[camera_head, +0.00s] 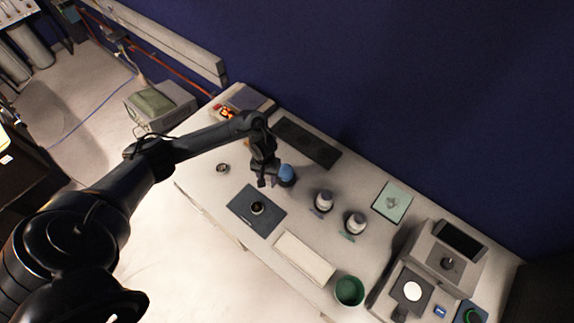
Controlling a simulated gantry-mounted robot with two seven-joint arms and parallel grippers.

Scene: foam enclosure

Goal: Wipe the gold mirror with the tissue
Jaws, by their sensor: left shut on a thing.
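My left gripper (267,182) is above the table, beside a blue-topped object (287,173). Another small round piece (222,168) lies to the left. I cannot tell which, if either, is the gold mirror. A pale crumpled piece that looks like tissue (392,202) shows on a light green square (400,191) at the right. My right gripper is not in view.
A white strip (304,257) and a green cup (349,290) are near the front edge. A grey device (441,268) fills the right end. A dark flat panel (306,142) lies along the blue wall.

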